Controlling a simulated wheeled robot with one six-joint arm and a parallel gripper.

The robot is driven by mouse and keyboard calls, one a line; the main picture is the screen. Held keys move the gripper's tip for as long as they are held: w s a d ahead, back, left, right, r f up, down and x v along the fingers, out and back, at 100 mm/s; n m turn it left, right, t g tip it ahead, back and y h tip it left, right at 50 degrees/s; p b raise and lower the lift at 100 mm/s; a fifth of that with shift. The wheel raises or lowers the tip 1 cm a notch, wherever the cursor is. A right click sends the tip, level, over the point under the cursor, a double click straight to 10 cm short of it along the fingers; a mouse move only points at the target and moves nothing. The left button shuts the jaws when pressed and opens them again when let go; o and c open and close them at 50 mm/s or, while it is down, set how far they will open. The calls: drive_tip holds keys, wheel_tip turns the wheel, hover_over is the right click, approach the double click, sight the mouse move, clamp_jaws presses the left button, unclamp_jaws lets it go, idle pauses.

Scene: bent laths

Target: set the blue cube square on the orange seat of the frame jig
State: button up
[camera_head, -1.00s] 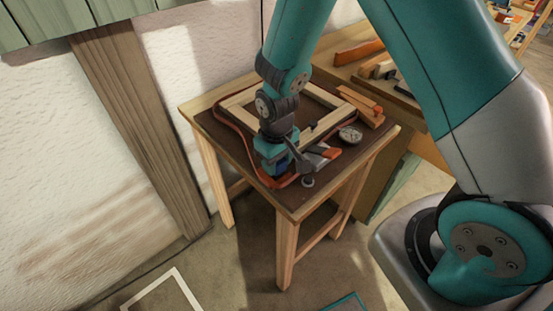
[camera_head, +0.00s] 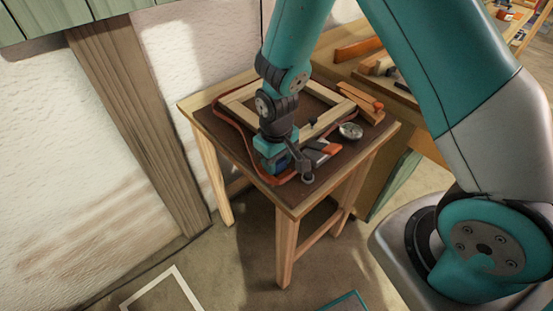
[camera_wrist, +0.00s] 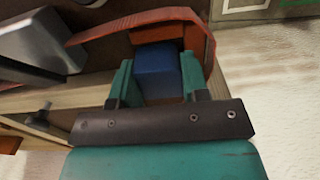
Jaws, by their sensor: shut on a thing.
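The blue cube (camera_wrist: 157,72) is between the two teal fingers of my gripper (camera_wrist: 156,68) in the wrist view, and the gripper is shut on it. The orange seat (camera_wrist: 190,48) shows just beyond and beside the cube; whether the cube touches it I cannot tell. The pale wooden frame jig (camera_wrist: 88,94) lies to the left of the fingers there. In the head view my gripper (camera_head: 277,163) points down at the near corner of the frame jig (camera_head: 240,97) on the small table. The wrist hides most of that corner.
A reddish strap (camera_head: 228,120) loops around the frame. A grey tool with an orange part (camera_head: 331,148) lies close on the gripper's right, with a round metal tin (camera_head: 350,131) beyond it. Orange-brown wood blocks (camera_head: 361,102) lie at the table's right. The table's edge (camera_head: 297,207) is near.

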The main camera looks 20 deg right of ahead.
drive_tip(key=shift+s+f, duration=0.15)
drive_tip(key=shift+f, duration=0.3)
drive_tip(key=o, duration=1)
drive_tip(key=shift+s+a+f, duration=0.1)
drive_tip(key=shift+a, duration=0.05)
drive_tip(key=shift+c, duration=0.6)
drive_tip(key=shift+o, duration=0.3)
drive_tip(key=shift+r+b, duration=0.3)
drive_tip(key=shift+r, duration=0.15)
drive_tip(key=shift+o, duration=0.3)
wheel_tip(320, 180, up, 18)
drive_tip(key=shift+d+f+b, duration=0.15)
drive_tip(key=shift+d+b, duration=0.05)
drive_tip(key=shift+b, duration=0.2)
drive_tip(key=s+a+r+n+y, duration=0.1)
drive_tip(key=s+a+r+y, duration=0.1)
drive_tip(key=s, duration=0.7)
drive_tip(key=s+a+r+n+y, duration=0.2)
drive_tip(key=s+r, duration=0.3)
drive_tip(key=s, duration=0.4)
drive_tip(key=shift+a+r, duration=0.25)
drive_tip(key=shift+a, duration=0.15)
